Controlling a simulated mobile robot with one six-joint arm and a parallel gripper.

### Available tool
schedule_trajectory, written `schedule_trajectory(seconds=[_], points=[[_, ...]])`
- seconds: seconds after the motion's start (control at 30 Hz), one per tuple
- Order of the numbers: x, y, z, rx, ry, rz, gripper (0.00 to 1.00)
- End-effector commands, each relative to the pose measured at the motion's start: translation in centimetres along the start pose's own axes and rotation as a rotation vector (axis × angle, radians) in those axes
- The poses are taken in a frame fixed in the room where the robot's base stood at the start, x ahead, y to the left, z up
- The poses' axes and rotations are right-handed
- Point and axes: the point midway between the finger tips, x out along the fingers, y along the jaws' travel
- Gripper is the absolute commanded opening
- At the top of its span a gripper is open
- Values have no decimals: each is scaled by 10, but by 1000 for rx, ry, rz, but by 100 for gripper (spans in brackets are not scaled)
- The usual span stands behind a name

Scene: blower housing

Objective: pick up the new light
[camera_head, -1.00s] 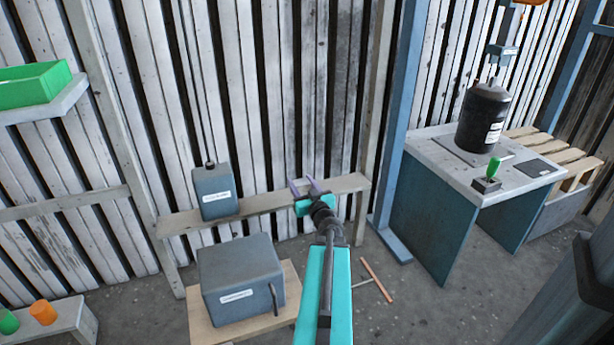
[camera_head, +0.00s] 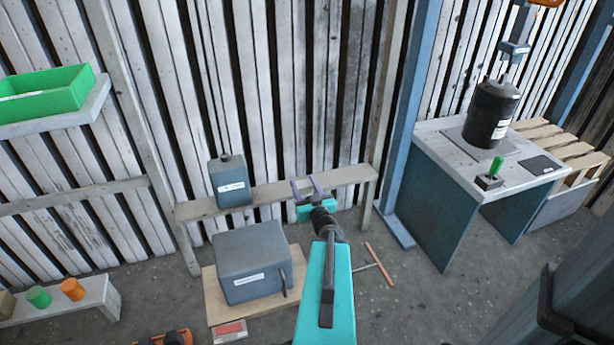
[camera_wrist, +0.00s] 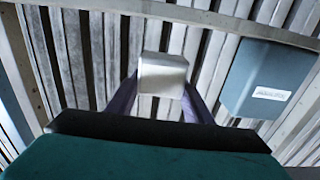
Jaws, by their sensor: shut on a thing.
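My gripper (camera_head: 308,188) is held out ahead over the wooden rail, its two purple fingers pointing toward the slatted wall. In the wrist view the fingers (camera_wrist: 160,95) are shut on a pale, rounded, block-like thing, which I take to be the new light (camera_wrist: 162,73). Its front face is smooth and whitish, and its lower edge sits between the fingers. In the head view the light cannot be made out between the fingertips.
A blue-grey box (camera_head: 231,182) stands on the wooden rail (camera_head: 270,193), left of my gripper. A larger grey box (camera_head: 250,262) sits below. A workbench (camera_head: 440,150) with a black canister (camera_head: 489,115) is at right. A green tray (camera_head: 45,93) is on a left shelf.

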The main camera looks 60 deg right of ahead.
Motion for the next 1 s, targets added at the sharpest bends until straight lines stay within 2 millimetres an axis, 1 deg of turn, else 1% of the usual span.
schedule_trajectory(seconds=[0.03, 0.5, 1.0], points=[[-2, -2, -5, 3, -1, 1, 22], [-19, -17, -4, 1, 3, 0, 22], [-22, -19, -2, 0, 3, 1, 22]])
